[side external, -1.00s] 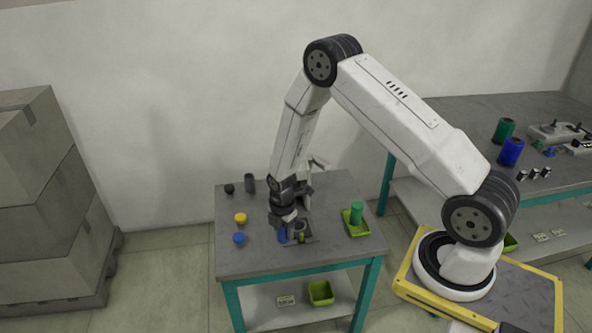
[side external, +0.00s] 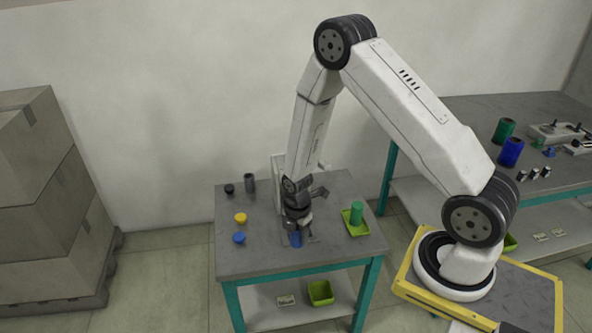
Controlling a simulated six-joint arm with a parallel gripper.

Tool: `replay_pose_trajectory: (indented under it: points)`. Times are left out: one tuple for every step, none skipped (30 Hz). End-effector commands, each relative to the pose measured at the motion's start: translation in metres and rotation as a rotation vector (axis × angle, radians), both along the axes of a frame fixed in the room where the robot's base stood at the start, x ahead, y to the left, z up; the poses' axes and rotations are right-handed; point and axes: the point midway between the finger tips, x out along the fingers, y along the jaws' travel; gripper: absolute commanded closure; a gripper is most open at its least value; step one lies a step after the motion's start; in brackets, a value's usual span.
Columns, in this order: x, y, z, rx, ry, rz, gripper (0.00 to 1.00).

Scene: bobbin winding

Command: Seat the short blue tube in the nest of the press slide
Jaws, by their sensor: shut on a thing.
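The short blue tube (side external: 295,240) is upright under my gripper (side external: 296,230), which is shut on its upper part. The tube is over or at the dark press slide plate (side external: 314,239) on the near middle of the bench. The nest is hidden behind the tube and gripper, so I cannot tell whether the tube is in it or just above it. Part of the press (side external: 278,172) shows behind my arm.
A blue cap (side external: 239,238), a yellow cap (side external: 240,218), a black cap (side external: 229,189) and a dark grey tube (side external: 250,183) stand at left on the grey bench (side external: 255,262). A green tube (side external: 356,212) stands in a lime tray (side external: 362,230) at right.

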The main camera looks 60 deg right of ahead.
Motion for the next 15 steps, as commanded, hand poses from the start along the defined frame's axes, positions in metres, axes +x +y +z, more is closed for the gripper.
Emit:
replay_pose_trajectory:
  points:
    - [0.0,0.0,0.0,0.0,0.0,0.0,0.98]
    - [0.0,0.0,0.0,0.0,0.0,0.0,0.98]
    - [0.0,0.0,0.0,0.0,0.0,0.0,0.98]
    - [0.0,0.0,0.0,0.0,0.0,0.0,0.98]
    - [0.0,0.0,0.0,0.0,0.0,0.0,0.98]
    - [0.0,0.0,0.0,0.0,0.0,0.0,0.98]
    - [0.0,0.0,0.0,0.0,0.0,-0.001,0.98]
    - [0.001,0.0,0.0,0.0,0.0,-0.002,0.98]
    - [0.001,-0.001,0.0,0.0,0.0,-0.004,0.98]
    - [0.002,-0.002,-0.001,0.0,0.0,-0.007,0.98]
    - [0.003,-0.003,-0.001,0.0,0.0,-0.01,0.98]
    - [0.004,-0.004,-0.002,0.0,0.0,-0.017,0.98]
    - [0.006,-0.006,-0.002,0.0,0.0,-0.023,0.98]
    - [0.008,-0.007,-0.003,0.0,0.001,-0.031,0.98]
    - [0.01,-0.01,-0.005,0.0,0.001,-0.043,0.98]
